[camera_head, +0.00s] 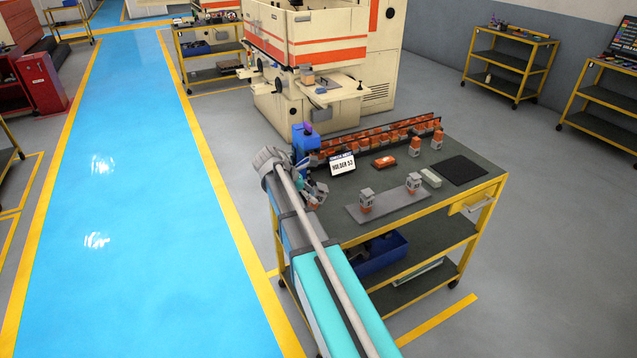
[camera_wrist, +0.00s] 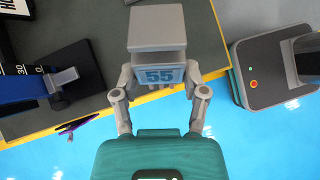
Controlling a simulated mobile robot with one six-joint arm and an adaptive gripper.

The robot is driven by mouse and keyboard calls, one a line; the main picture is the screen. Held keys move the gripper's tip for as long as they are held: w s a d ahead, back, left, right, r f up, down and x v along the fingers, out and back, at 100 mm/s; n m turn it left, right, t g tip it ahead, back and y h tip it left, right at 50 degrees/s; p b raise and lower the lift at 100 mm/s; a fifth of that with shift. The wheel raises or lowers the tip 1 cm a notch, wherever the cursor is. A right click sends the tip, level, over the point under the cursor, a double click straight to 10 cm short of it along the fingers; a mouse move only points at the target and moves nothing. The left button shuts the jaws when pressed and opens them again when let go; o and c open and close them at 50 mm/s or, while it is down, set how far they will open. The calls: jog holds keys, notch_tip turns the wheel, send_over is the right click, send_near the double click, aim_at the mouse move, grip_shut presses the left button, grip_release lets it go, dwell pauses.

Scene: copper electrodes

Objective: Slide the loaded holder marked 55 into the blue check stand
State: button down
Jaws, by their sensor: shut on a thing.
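The grey holder with a blue 55 label (camera_wrist: 159,76) is between the fingers of my gripper (camera_wrist: 161,84) in the wrist view. My gripper is shut on it, one finger on each side. Any electrode on the holder is not clear from this angle. The blue check stand (camera_wrist: 22,92) is left of the held holder, apart from it, with a dark base and a scale. In the head view the blue stand (camera_head: 303,140) is at the table's left back corner, and my gripper (camera_head: 312,190) is in front of it, partly hidden by my arm.
Two holders (camera_head: 367,201) (camera_head: 413,184) stand on a grey plate (camera_head: 391,209). A sign reading HOLDER, last digit unclear (camera_head: 342,165), stands behind. A rack of orange electrodes (camera_head: 372,140) lines the back of the table (camera_head: 360,232). A black mat (camera_head: 459,170) lies right.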

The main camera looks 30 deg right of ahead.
aim_at(318, 184)
jog(key=d+n+h, duration=0.1)
jog(key=d+r+n+t+h+b, duration=0.1)
jog(key=w+r+t+h+b, duration=0.1)
jog(key=h, duration=0.1)
jog(key=shift+d+r+n, duration=0.2)
jog(key=shift+d+n, duration=0.2)
jog(key=shift+w+d+r+n+t+h+b, duration=0.3)
jog(key=shift+w+d+r+h+b, duration=0.15)
jog(key=shift+r+h, duration=0.35)
jog(key=shift+w, duration=0.1)
jog(key=shift+w+a, duration=0.1)
jog(key=shift+w, duration=2.7)
jog(key=shift+w+a, duration=0.1)
jog(key=shift+w, duration=2.75)
dwell(0.7)
